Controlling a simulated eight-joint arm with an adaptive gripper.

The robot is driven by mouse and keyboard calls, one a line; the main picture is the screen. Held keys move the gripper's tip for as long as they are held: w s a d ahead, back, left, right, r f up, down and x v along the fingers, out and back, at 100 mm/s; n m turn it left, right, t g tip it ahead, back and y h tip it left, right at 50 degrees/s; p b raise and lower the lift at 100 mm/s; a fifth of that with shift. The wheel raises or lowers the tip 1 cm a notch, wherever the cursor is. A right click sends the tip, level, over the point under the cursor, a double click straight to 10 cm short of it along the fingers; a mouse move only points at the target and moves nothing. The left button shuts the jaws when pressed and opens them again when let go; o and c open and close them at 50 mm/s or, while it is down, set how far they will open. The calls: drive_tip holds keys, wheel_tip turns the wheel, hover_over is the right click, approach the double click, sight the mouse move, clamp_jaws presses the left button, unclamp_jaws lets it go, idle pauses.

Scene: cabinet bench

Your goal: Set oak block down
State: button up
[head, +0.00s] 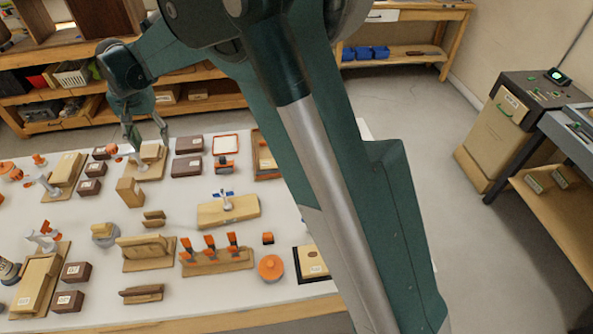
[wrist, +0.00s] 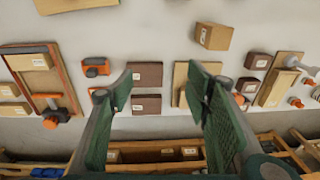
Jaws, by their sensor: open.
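My gripper (head: 146,140) is open and empty, above the back of the white table. Another pale block (head: 151,153) rests on a board just below my gripper, partly covered by a finger in the wrist view. I cannot tell by look which pale block is the oak one.
Dark brown blocks (head: 188,145) lie right of my gripper. Boards with orange clamps (head: 215,258) crowd the front. Bare table shows around the upright block. Wooden shelves (head: 190,80) stand behind.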

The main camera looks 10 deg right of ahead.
drive_tip(key=s+d+r+t, duration=0.1)
drive_tip(key=s+d+r, duration=0.3)
drive_tip(key=d, duration=0.7)
drive_tip(key=s+d+r+t, duration=0.1)
drive_tip(key=s+d+r, duration=0.2)
drive_tip(key=d+r, duration=0.55)
drive_tip(key=s+d+r+t, duration=0.1)
drive_tip(key=s+d+r, duration=0.15)
drive_tip(key=d, duration=1.15)
drive_tip(key=s+d+f+t, duration=0.1)
drive_tip(key=s+d+f, duration=0.2)
drive_tip(key=s+d, duration=0.8)
drive_tip(key=s+d+f+t, duration=0.2)
drive_tip(key=s+d+f, duration=0.1)
drive_tip(key=s+d, duration=0.9)
drive_tip(key=shift+s+h, duration=0.3)
drive_tip(key=shift+h, duration=0.1)
drive_tip(key=shift+f, duration=0.1)
